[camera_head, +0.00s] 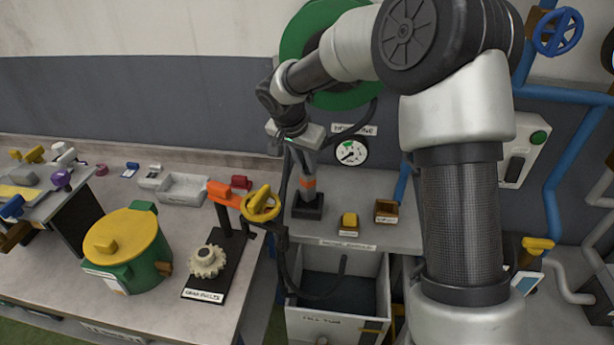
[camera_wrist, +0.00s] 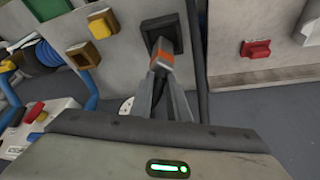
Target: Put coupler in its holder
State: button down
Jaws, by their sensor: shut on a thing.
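The coupler (camera_head: 308,184), a grey piece with an orange band, is held upright between the fingers of my gripper (camera_head: 307,172). Its lower end meets the black square holder (camera_head: 308,208) on the grey bench; I cannot tell how deep it sits. In the wrist view the coupler's orange band (camera_wrist: 163,58) shows at the fingertips of my gripper (camera_wrist: 168,72). The dark holder (camera_wrist: 162,32) lies just beyond it, its opening partly hidden by the coupler.
A yellow-topped block (camera_head: 348,222) and a small brown box (camera_head: 386,211) stand right of the holder. An open grey tank (camera_head: 338,321) with a black hose is below. A pressure gauge (camera_head: 350,151) is behind.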

aim_at(306, 173)
jog(key=shift+f, duration=1.95)
jog(key=shift+f, duration=0.1)
jog(key=c, duration=1.7)
grip_release()
